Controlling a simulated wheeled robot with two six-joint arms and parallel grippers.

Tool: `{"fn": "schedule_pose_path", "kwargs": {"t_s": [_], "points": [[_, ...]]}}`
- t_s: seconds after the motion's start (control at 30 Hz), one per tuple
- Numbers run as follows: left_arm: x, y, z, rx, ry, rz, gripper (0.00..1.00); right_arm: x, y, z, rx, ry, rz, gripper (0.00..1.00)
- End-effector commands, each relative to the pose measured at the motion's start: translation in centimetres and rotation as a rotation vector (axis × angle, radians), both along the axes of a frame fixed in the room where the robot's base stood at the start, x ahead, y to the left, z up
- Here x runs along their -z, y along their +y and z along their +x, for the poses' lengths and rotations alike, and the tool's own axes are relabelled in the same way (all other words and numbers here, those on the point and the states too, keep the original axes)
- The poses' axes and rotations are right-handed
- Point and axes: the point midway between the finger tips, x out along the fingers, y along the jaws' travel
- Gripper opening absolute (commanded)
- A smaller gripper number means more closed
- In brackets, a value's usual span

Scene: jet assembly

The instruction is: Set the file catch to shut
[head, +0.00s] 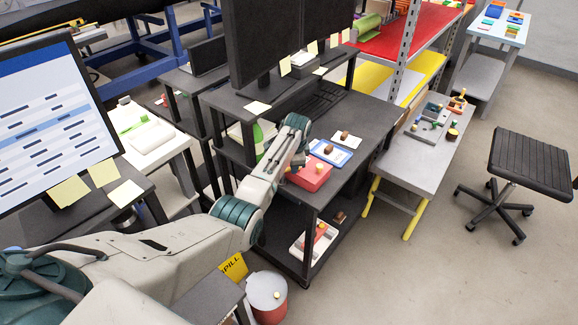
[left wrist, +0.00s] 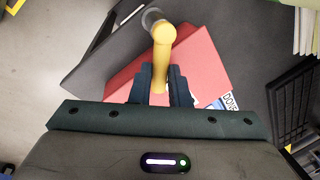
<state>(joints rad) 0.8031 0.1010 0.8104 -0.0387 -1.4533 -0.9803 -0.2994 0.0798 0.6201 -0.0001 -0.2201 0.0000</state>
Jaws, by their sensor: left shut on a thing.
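A red file (head: 312,176) lies on the dark desk in the head view, under the end of my left arm. In the left wrist view the red file (left wrist: 200,62) fills the middle, with a yellow catch (left wrist: 161,45) standing over it. The catch has a rounded end, and a grey ring shows beyond it. My left gripper (left wrist: 155,88) is shut on the yellow catch, one dark finger on each side. In the head view my left gripper (head: 297,160) is small, and its fingers are hard to make out. My right gripper is in neither view.
A blue-and-white card (head: 330,150) with small brown things lies beside the file. Dark monitors (head: 265,35) stand behind it on the desk. A grey bench (head: 425,160) with trays is to the right. A bin (head: 267,293) stands on the floor in front.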

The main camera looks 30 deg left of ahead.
Motion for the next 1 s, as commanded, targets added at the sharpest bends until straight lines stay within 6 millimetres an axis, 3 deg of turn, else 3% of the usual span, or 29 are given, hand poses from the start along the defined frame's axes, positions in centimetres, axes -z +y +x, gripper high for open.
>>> {"fn": "schedule_pose_path", "kwargs": {"t_s": [0.3,0.33,0.43,0.77,1.0], "points": [[-0.3,0.0,0.2,0.000,-0.006,0.001,0.00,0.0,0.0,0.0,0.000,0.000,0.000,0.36],[-0.3,0.0,0.2,0.000,-0.006,0.001,0.20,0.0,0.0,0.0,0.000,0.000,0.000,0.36],[-0.2,0.0,0.2,-0.001,-0.004,0.001,0.38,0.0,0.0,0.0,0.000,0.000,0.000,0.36],[-0.3,0.0,0.1,0.000,-0.004,0.000,0.38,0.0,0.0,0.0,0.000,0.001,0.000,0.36],[-3.4,-0.4,-0.4,0.001,-0.007,0.001,0.38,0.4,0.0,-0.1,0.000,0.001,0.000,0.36]]}}
